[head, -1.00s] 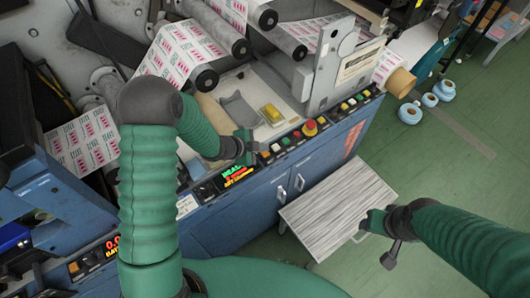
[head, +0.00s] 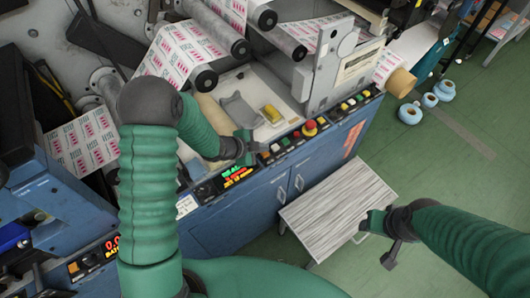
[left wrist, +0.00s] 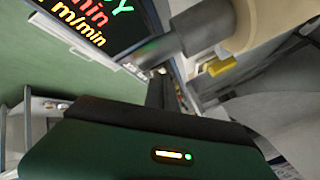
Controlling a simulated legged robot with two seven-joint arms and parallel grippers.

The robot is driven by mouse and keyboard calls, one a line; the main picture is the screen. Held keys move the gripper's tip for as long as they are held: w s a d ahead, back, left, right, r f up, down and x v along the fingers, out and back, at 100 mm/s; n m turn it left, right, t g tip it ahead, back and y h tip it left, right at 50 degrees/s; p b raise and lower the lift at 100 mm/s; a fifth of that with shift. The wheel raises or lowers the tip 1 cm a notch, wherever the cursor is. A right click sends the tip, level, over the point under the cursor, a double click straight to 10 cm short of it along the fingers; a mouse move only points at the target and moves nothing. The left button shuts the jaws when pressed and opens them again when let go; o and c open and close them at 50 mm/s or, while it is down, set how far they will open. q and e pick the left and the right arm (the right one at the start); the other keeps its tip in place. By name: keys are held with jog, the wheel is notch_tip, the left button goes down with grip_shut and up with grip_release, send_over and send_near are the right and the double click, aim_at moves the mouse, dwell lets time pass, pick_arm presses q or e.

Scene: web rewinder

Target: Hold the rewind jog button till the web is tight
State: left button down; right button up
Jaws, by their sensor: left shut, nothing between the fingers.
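The rewinder's control panel (head: 337,114) carries a row of coloured buttons and a red mushroom button (head: 310,128). My left gripper (head: 248,150) is shut and empty at the left end of this row, just above the lit display (head: 237,176). Its fingers (left wrist: 160,92) point at the panel in the left wrist view; the fingertips' contact with a button cannot be made out. The printed web (head: 84,142) runs over rollers and looks fairly flat; its tension is hard to judge. My right gripper (head: 374,222) is by the grey board's right edge, its jaws unclear.
A grey wood-grain board (head: 335,208) stands out in front of the blue cabinet (head: 245,212). A yellow block (head: 270,113) sits on the machine's bed. Several blue rolls (head: 410,114) lie on the green floor at the right, where there is free room.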

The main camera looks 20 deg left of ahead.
aim_at(263, 155)
dwell(0.5)
pick_arm(q)
jog(key=shift+f, duration=0.35)
jog(key=shift+s+f+b, duration=0.1)
jog(key=shift+f+b, duration=0.45)
jog(key=shift+b, duration=0.15)
dwell(0.4)
dwell(2.5)
jog(key=shift+r+p, duration=0.9)
jog(key=shift+r, duration=0.05)
notch_tip(263, 155, up, 5)
jog(key=p, duration=0.4)
jog(key=shift+r+p, duration=0.1)
jog(key=shift+p, duration=0.3)
